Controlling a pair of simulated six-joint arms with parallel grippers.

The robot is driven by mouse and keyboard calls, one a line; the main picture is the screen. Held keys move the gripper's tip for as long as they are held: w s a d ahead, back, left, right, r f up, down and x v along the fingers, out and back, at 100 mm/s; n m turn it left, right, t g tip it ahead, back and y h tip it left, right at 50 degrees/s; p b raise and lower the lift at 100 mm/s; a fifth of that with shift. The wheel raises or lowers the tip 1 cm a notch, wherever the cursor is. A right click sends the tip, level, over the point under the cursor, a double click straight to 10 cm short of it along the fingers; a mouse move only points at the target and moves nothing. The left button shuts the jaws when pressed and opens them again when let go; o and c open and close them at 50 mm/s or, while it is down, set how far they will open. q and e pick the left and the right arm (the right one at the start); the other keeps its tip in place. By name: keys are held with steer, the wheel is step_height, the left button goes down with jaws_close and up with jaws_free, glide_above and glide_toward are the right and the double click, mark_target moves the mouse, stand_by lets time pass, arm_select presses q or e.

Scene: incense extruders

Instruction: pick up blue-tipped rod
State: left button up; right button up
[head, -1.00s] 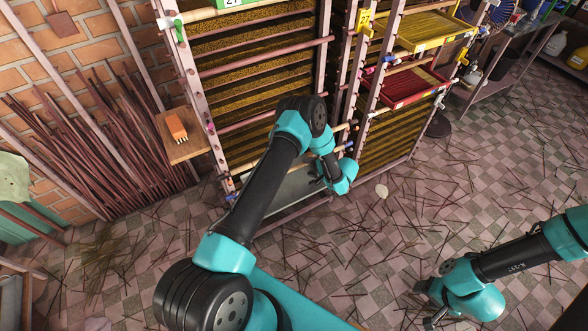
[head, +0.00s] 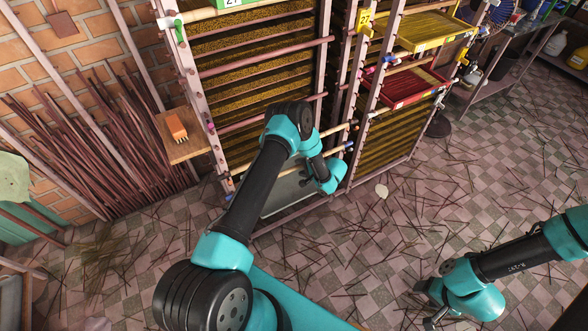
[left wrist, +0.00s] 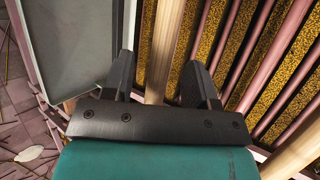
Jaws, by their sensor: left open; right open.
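My left gripper (head: 308,183) is open at the rack's lower front. In the left wrist view a pale wooden rod (left wrist: 166,35) runs between the open fingers of my left gripper (left wrist: 159,66); its ends are not in sight, and I cannot tell whether it touches the fingers. My right gripper (head: 430,308) is open and empty over the floor at lower right.
The rack holds several more bars and layers of incense. A grey panel (left wrist: 75,45) lies beside the left finger in the wrist view. A red tray (head: 405,88) and a yellow tray (head: 432,32) sit on the right rack. The tiled floor (head: 400,225) has scattered sticks.

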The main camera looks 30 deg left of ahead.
arm_select(q)
steer(key=shift+c, duration=0.4)
jaws_close()
